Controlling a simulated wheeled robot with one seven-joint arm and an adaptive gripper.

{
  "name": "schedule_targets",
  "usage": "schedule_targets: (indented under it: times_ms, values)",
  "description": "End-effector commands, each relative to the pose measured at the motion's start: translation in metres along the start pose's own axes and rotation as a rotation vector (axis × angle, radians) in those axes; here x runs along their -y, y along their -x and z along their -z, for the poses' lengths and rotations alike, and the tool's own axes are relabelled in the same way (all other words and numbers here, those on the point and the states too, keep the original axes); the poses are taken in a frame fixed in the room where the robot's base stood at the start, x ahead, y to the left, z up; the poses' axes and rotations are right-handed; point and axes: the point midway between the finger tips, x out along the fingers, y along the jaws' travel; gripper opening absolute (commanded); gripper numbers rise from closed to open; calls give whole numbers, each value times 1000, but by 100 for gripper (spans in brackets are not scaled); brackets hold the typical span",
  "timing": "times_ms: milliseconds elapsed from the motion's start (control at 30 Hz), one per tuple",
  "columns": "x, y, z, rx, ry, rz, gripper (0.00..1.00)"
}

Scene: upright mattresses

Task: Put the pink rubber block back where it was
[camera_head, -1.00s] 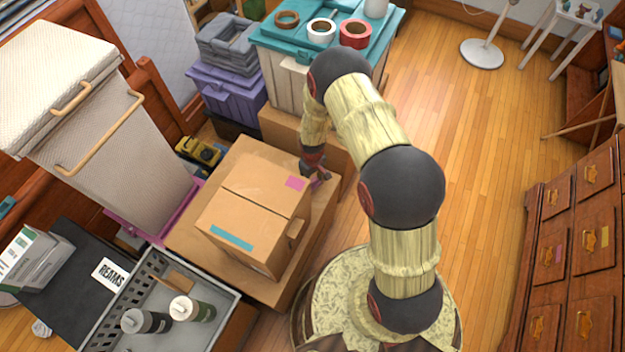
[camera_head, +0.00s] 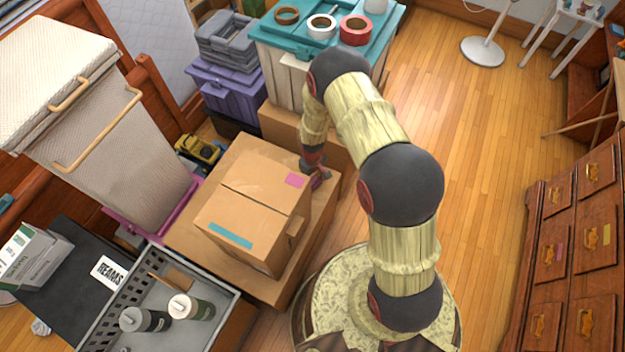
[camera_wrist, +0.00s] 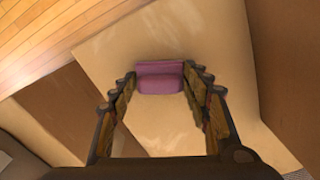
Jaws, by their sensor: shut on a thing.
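The pink rubber block (camera_wrist: 160,70) shows in the wrist view between the tips of my gripper (camera_wrist: 160,83). My gripper is shut on it. Cardboard lies behind and below the block; whether the block touches it, I cannot tell. In the head view my gripper (camera_head: 319,174) is low beside the right side of the closed cardboard box (camera_head: 240,207), above the larger cardboard box (camera_head: 283,297) under it. Only a little pink shows there, and the fingers are mostly hidden by my arm.
Upright mattresses (camera_head: 115,150) stand at the left. A teal-lidded crate (camera_head: 285,37) with tape rolls is behind my arm. A grey crate (camera_head: 225,300) with canisters is at front left. A wooden drawer chest (camera_head: 570,250) is at the right. The floor between is clear.

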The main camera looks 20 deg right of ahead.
Motion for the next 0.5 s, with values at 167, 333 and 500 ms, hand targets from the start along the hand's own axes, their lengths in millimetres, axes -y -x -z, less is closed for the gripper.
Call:
schedule_targets:
  times_ms: [167,333,500]
  values:
    - [0,-4,0,0,0,0,15]
    - [0,-4,0,0,0,0,54]
    - [0,-4,0,0,0,0,64]
